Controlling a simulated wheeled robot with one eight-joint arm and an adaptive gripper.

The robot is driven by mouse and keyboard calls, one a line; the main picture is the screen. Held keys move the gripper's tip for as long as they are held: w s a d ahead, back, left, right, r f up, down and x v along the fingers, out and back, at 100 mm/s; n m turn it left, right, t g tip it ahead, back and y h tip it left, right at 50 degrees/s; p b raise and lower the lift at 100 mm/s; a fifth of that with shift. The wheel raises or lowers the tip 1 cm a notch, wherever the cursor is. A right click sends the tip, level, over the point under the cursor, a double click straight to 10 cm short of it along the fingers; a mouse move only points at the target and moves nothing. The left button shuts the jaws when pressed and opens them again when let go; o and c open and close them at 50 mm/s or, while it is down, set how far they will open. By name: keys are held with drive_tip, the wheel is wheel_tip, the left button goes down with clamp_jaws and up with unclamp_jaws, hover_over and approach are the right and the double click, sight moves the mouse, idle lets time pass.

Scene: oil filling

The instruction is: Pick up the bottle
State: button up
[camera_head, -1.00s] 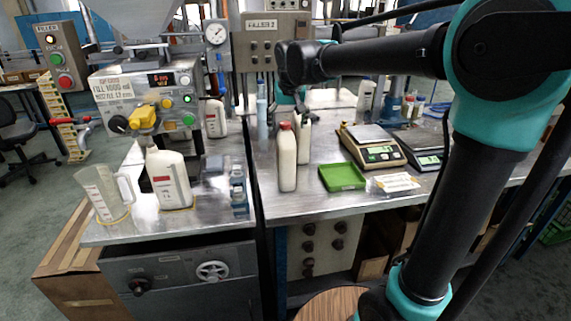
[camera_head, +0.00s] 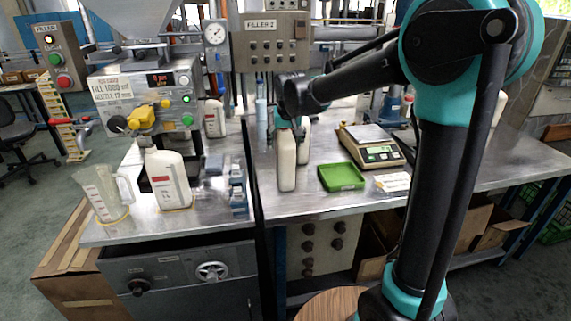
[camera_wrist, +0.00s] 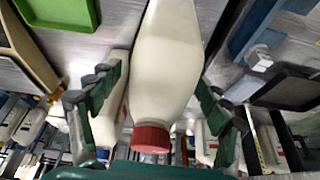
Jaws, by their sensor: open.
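A white bottle (camera_head: 287,168) stands upright at the left part of the right-hand metal table in the head view. My gripper (camera_head: 289,124) is at its top and hides its cap. In the wrist view the white bottle (camera_wrist: 165,60) with its red cap (camera_wrist: 151,138) lies between the two spread fingers of my gripper (camera_wrist: 160,88). The gripper is open, and gaps show beside the bottle. A second white bottle (camera_head: 304,146) stands close behind and to the right, partly hidden; it shows beside the left finger in the wrist view (camera_wrist: 108,122).
A green tray (camera_head: 342,177) and a scale (camera_head: 372,150) stand right of the bottle. The table front near the bottle is clear.

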drive_tip(key=shift+c, duration=0.5)
clamp_jaws()
drive_tip(key=shift+r, duration=0.1)
